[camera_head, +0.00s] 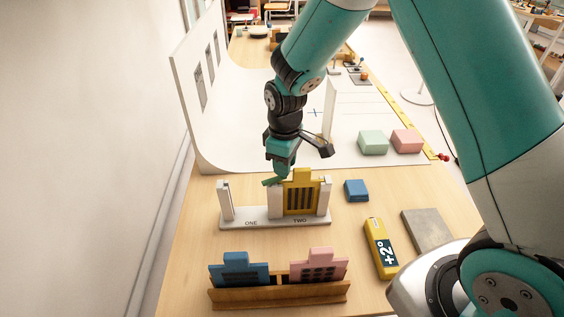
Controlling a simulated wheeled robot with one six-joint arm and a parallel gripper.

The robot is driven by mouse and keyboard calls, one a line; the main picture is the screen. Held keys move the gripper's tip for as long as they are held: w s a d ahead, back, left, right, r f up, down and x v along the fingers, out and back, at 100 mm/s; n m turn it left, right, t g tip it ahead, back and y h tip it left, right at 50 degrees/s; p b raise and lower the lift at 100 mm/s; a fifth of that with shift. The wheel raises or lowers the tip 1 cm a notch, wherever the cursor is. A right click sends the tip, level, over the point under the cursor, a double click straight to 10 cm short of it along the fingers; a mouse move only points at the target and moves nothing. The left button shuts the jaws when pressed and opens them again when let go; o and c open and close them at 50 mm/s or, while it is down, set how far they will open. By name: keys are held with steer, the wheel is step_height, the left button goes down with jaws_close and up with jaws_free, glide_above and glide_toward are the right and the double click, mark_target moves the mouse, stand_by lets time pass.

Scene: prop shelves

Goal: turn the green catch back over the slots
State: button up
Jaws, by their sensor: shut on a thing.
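A pale two-slot stand (262,224) marked ONE and TWO sits on the wooden table. A yellow plate with dark bars (301,197) stands upright in slot TWO, at the right. Slot ONE, at the left between its post (226,200) and the middle post, is empty. The green catch (268,182) is at the top of the middle post, small and partly hidden by my gripper. My gripper (281,174) points down from above and is shut on the catch. The catch's exact angle over the slots is hard to tell.
A wooden rack (279,295) in front holds a blue plate (239,270) and a pink plate (318,265). To the right lie a blue block (356,190), a yellow "+2°" block (380,247) and a grey slab (427,230). Green (373,142) and pink (407,140) blocks sit behind.

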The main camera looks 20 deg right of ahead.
steer(key=o, duration=0.9)
step_height(320, 180, up, 18)
steer(key=shift+f+b, duration=0.2)
steer(key=shift+b, duration=0.95)
